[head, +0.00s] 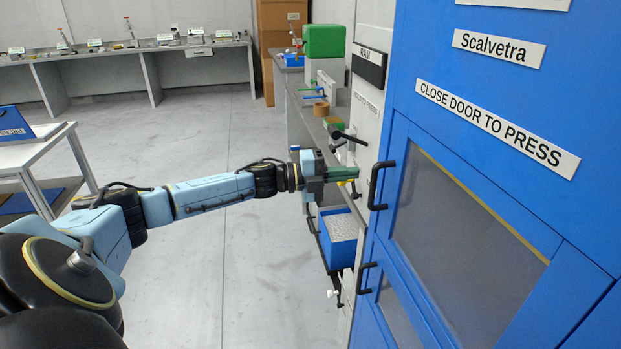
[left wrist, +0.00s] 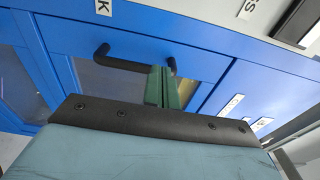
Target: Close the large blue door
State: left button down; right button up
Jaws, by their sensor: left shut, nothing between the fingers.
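The large blue door (head: 379,235) is at the right of the head view, with a dark window and a black bar handle (head: 378,185) near its left edge. I cannot tell whether it stands slightly ajar. My left gripper (head: 352,173) is shut and empty, its green fingers just left of the handle. In the left wrist view the fingers (left wrist: 160,88) overlap the right end of the handle (left wrist: 125,64), in front of the blue face; I cannot tell whether they touch. My right gripper is out of view.
A second black handle (head: 366,278) sits lower on the blue cabinet. A blue bin (head: 340,240) is below my left gripper. A grey bench (head: 303,115) with a green box (head: 323,40) runs behind. A white table (head: 35,155) stands left. The middle floor is clear.

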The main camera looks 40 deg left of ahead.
pick_arm(q)
jog(key=v, duration=0.7)
jog(key=shift+s+d, duration=0.1)
jog(key=shift+s, duration=0.05)
